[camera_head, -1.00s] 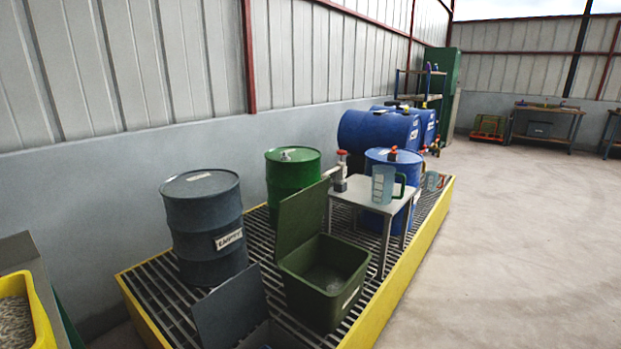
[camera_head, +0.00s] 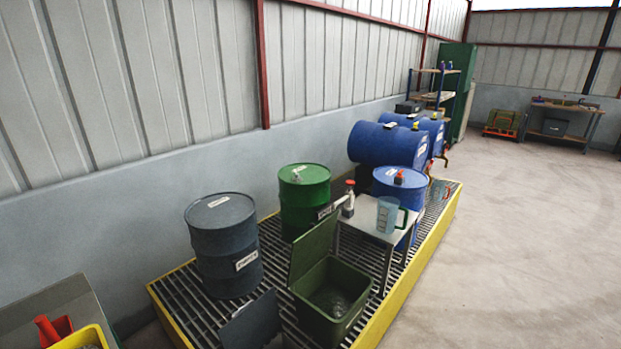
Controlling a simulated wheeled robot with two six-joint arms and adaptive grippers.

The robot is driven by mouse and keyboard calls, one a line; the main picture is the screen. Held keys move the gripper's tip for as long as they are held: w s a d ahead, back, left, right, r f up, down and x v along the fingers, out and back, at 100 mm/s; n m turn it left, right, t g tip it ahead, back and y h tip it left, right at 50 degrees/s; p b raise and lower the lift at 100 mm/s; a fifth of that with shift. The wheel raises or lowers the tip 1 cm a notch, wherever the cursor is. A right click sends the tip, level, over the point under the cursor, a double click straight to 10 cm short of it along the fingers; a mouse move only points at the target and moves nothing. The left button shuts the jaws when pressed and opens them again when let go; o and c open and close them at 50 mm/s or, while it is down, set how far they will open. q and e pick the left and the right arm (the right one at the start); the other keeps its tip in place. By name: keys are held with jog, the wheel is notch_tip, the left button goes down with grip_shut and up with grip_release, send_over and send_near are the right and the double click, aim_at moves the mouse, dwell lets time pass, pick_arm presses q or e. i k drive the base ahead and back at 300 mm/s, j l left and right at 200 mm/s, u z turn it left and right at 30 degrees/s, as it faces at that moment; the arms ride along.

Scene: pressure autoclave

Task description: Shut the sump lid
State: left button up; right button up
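A flat dark grey lid (camera_head: 251,321) stands raised and tilted at the near end of the yellow-edged bunded platform (camera_head: 408,283). What it covers is mostly cut off by the bottom of the picture. Just right of it, an open green box (camera_head: 331,302) stands on the grating, and its green lid (camera_head: 313,252) stands up at its back left side. No lettering tells which of the two is the sump lid. Neither of my grippers is in view.
A grey drum (camera_head: 223,245), a green drum (camera_head: 304,200) and blue drums (camera_head: 399,190) stand on the platform. A small table (camera_head: 365,222) holds a jug (camera_head: 388,214). A yellow container (camera_head: 82,339) is at lower left. The floor to the right is clear.

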aim_at(251, 326)
jog(key=u, duration=0.6)
jog(key=i+l+u, duration=0.25)
jog(key=l, duration=0.15)
jog(key=l+u, duration=0.3)
jog(key=i+l+u, duration=0.25)
jog(key=l, duration=0.3)
jog(key=l+u, duration=0.25)
jog(key=l, duration=0.15)
